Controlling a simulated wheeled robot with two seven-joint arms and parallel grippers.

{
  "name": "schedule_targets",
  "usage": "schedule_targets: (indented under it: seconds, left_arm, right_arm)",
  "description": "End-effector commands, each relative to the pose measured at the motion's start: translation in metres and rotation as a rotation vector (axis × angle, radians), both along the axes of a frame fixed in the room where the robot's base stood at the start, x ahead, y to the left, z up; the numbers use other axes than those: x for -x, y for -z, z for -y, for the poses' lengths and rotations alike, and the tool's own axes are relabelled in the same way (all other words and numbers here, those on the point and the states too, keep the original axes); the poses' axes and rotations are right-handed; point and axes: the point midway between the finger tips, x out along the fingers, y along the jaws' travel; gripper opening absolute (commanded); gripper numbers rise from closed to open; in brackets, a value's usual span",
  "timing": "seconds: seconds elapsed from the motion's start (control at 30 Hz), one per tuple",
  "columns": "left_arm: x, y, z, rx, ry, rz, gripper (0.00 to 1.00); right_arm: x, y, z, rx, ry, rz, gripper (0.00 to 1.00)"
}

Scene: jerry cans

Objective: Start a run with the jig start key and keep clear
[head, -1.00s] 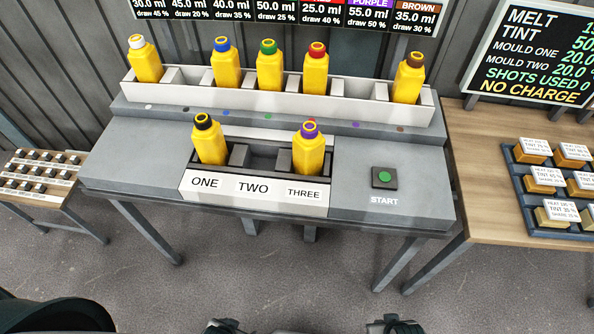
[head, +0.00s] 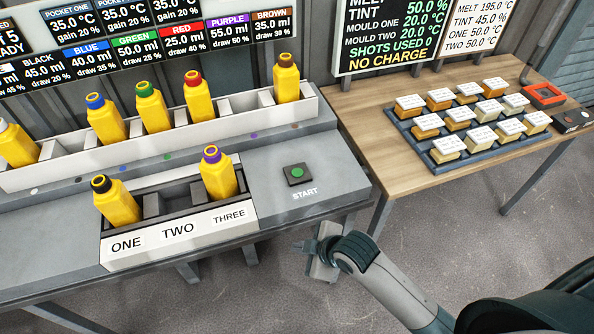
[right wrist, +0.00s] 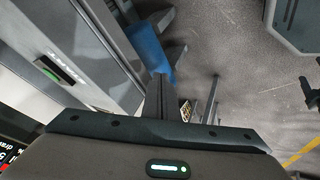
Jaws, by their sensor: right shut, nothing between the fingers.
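The green start key (head: 297,173) sits on a dark square base at the right end of the grey bench, above the word START. It also shows in the right wrist view (right wrist: 47,70) at the left. My right gripper (head: 298,247) is in front of the bench's front edge, apart from the key and nearer to me. Its fingers are closed together and empty in the right wrist view (right wrist: 160,90). The jig (head: 215,238) has slots ONE, TWO and THREE. A black-capped yellow can (head: 117,204) stands in ONE and a purple-capped one (head: 218,178) in THREE; TWO is empty. My left gripper is out of view.
A white rack (head: 250,118) behind holds several yellow cans. A screen (head: 395,35) reads SHOTS USED 0, NO CHARGE. The bench top around the key is clear.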

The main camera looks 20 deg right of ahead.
Motion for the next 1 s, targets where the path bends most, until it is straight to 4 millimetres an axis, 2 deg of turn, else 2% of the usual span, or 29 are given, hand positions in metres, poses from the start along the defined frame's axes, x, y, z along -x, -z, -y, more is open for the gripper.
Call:
schedule_targets:
  seconds: [0.03,0.2,0.47,0.77,1.0]
  left_arm:
    - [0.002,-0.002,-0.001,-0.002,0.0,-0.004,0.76]
    - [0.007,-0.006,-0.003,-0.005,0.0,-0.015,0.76]
    - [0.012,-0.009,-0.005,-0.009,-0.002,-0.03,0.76]
    - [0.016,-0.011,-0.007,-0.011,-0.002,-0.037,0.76]
    - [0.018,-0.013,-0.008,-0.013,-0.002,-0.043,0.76]
  right_arm:
    - [-0.013,-0.013,-0.004,0.029,-0.076,0.044,0.0]
    - [-0.044,-0.045,-0.019,0.132,-0.335,0.177,0.0]
    - [-0.082,-0.081,-0.026,0.307,-0.676,0.357,0.0]
    - [-0.129,-0.115,-0.009,0.536,-1.012,0.54,0.0]
    - [-0.166,-0.144,0.023,0.731,-1.236,0.658,0.0]
